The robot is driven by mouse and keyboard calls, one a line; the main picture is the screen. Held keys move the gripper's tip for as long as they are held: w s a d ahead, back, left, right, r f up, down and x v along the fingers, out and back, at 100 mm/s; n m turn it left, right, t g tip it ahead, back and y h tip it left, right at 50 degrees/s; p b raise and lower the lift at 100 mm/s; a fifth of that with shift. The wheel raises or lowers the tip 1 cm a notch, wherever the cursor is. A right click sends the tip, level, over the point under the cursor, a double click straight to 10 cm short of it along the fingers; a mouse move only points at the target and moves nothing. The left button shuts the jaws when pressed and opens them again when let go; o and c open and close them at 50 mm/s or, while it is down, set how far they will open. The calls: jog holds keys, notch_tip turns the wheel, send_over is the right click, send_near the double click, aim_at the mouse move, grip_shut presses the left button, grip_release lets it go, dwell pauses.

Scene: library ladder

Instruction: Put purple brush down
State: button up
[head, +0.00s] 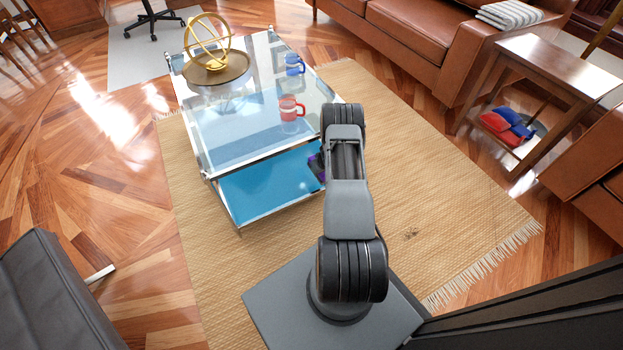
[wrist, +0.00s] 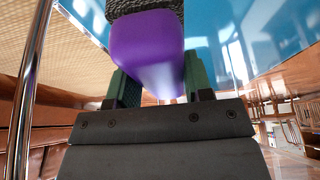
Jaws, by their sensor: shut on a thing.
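The purple brush (wrist: 147,45) fills the middle of the wrist view, with dark bristles at the top edge. My gripper (wrist: 155,90) is shut on its purple body, one green-lined finger on each side. Past the brush is the blue surface (wrist: 215,25) of the table's lower shelf. In the head view a small bit of purple (head: 315,160) shows beside my arm, at the right edge of the blue lower shelf (head: 265,190). My arm hides most of the gripper there. I cannot tell whether the brush touches the shelf.
The glass-topped table (head: 225,135) carries a red mug (head: 290,107), a blue mug (head: 294,65) and a golden armillary sphere (head: 207,42). A chrome leg (wrist: 28,85) stands close at left in the wrist view. A side table (head: 555,68) stands right; the rug (head: 430,190) between is mostly clear.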

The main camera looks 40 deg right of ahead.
jog(key=w+f, duration=0.1)
jog(key=w+a+f+b, duration=0.1)
jog(key=f, duration=0.1)
jog(key=w+a+f+b, duration=0.1)
jog(key=f, duration=0.1)
jog(key=shift+a+f, duration=0.15)
jog(key=shift+w+f+b, duration=0.2)
jog(key=shift+f+b, duration=1.05)
jog(key=shift+f, duration=0.4)
jog(key=shift+a, duration=0.1)
jog(key=shift+f, duration=0.3)
jog(key=o, duration=1)
jog(key=shift+r, duration=0.1)
jog(key=shift+o, duration=0.2)
jog(key=shift+r, duration=0.25)
jog(key=p+v, duration=0.4)
jog(key=v, duration=0.7)
jog(key=shift+r, duration=0.4)
